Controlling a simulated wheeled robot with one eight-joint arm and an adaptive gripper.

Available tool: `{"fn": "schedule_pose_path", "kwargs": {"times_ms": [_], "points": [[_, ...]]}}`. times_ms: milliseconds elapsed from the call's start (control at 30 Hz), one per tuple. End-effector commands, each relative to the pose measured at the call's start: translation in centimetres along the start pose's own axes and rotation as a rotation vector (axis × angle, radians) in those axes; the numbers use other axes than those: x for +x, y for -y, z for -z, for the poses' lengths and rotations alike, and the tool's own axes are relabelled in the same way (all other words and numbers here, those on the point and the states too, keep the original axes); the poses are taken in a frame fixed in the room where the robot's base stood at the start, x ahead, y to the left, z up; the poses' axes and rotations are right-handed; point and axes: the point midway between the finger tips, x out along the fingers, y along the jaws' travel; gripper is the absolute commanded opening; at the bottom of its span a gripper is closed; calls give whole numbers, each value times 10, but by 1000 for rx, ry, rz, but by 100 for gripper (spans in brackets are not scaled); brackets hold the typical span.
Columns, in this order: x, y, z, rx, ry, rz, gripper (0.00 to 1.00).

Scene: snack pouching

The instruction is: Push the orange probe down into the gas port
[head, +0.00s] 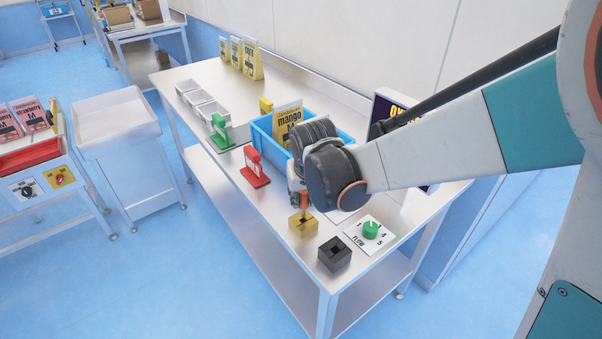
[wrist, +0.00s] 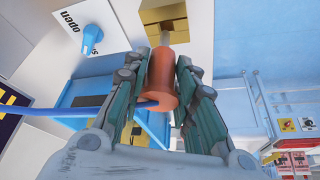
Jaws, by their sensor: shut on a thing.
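The orange probe (wrist: 172,80) is held between the two fingers of my gripper (wrist: 173,75). Its grey tip (wrist: 167,32) points at a brass-yellow block with a dark opening (wrist: 188,15), which I take as the gas port. In the head view the probe (head: 304,200) hangs upright just above the yellow block (head: 302,228), near the table's front edge. I cannot tell whether the tip is inside the opening. My wrist hides most of the gripper in the head view.
A black block with a hole (head: 334,256) and a FLOW dial with a green knob (head: 370,231) stand to the right. A blue bin (head: 262,137) with a mango pouch (head: 288,117) is behind. Red (head: 255,170) and green (head: 220,133) stands are to the left.

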Motion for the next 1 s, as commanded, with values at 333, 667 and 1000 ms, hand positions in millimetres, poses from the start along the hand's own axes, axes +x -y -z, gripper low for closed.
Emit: {"fn": "schedule_pose_path", "kwargs": {"times_ms": [333, 667, 1000], "points": [[0, 0, 0, 0, 0, 0, 1], [1, 0, 0, 0, 0, 0, 1], [7, 0, -3, 0, 0, 0, 1]]}}
